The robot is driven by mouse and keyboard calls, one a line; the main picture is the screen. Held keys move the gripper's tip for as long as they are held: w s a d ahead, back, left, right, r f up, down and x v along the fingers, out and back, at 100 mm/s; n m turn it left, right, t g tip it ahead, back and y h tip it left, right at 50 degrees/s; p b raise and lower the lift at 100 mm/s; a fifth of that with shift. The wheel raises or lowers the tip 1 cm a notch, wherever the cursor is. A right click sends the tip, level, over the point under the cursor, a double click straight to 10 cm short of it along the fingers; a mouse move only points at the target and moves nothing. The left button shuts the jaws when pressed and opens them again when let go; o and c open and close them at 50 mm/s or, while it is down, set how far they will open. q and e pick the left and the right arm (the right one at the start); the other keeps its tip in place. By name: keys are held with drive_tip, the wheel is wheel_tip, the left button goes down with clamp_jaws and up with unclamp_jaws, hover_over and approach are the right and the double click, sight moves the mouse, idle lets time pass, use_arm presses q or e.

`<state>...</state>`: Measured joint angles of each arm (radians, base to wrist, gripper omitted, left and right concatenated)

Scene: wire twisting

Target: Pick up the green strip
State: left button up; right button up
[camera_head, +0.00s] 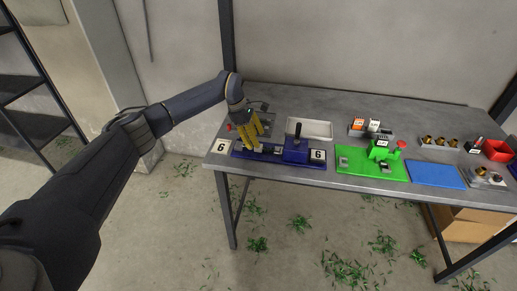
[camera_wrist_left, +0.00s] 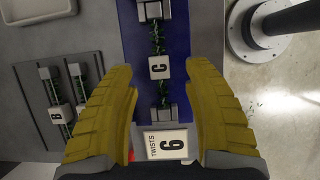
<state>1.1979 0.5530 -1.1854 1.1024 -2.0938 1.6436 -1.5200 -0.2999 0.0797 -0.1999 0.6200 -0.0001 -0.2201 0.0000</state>
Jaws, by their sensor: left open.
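My left gripper (camera_head: 250,130) has yellow fingers spread open above the left end of the blue fixture (camera_head: 296,157). In the left wrist view, the open left gripper (camera_wrist_left: 160,72) straddles that blue fixture from above, with nothing between its fingers. A dark green twisted strip (camera_wrist_left: 158,40) runs along the blue base between grey blocks. A block marked C (camera_wrist_left: 158,68) sits on it at mid-length and hides part of it. Other green strips (camera_wrist_left: 56,92) show in grey holders beside a B tag (camera_wrist_left: 56,116). My right gripper is not in view.
A "TWISTS 6" card (camera_wrist_left: 167,144) lies at the fixture's end. A grey tray (camera_head: 310,129) stands behind the fixture. A green board (camera_head: 352,171), blue mat (camera_head: 435,174) and red bin (camera_head: 497,150) lie to the right. A black lever (camera_head: 298,130) stands upright on the fixture.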

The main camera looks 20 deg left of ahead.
use_arm(q)
drive_tip(key=shift+x, duration=2.3)
clamp_jaws()
